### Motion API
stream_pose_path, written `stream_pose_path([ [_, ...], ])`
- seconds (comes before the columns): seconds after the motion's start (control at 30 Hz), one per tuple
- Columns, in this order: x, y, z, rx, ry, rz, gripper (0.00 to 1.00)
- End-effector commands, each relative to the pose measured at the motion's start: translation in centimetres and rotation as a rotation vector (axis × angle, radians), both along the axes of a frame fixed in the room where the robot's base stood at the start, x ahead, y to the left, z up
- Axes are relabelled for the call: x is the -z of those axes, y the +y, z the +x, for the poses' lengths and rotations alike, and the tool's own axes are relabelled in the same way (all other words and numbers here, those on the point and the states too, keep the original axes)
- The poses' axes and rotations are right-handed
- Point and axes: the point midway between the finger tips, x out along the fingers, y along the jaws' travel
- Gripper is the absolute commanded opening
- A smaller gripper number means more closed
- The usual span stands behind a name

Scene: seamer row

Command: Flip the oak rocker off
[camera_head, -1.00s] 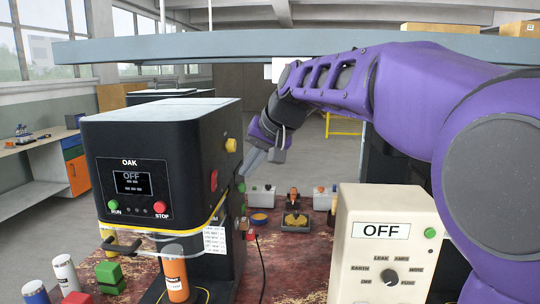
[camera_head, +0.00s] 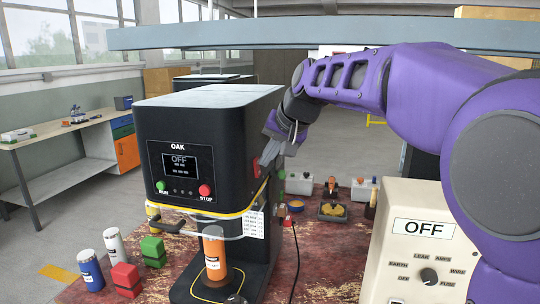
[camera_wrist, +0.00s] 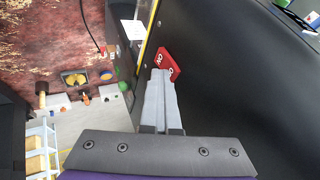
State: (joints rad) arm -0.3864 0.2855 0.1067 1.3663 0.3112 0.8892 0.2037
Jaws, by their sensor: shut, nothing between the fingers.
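The black OAK machine (camera_head: 205,130) stands on the stained table, and its screen (camera_head: 180,165) reads OFF. On its right side is a red rocker (camera_wrist: 168,62) with white lettering, seen close in the wrist view. In the head view the rocker (camera_head: 256,165) is partly hidden by my gripper (camera_head: 266,158). My gripper (camera_wrist: 160,78) is shut and empty. Its fingertips are at the rocker's near edge and overlap it in the wrist view; I cannot tell whether they touch. The rocker's tilt is not clear.
A cream tester box (camera_head: 425,235) reading OFF stands at the right, below my arm. An orange can (camera_head: 214,258) stands under the machine's head. A grey beam (camera_head: 320,36) crosses overhead.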

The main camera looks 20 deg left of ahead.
Motion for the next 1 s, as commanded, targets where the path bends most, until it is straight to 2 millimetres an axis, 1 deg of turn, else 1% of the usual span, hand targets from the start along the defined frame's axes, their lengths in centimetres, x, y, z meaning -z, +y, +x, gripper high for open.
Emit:
stream_pose_path([
  [0.27,-0.2,0.1,0.0,-0.001,-0.001,0.003,0.00],
  [0.6,-1.8,0.1,-0.1,-0.001,-0.002,0.005,0.00],
  [1.0,-1.7,0.0,0.0,0.000,0.000,0.003,0.00],
])
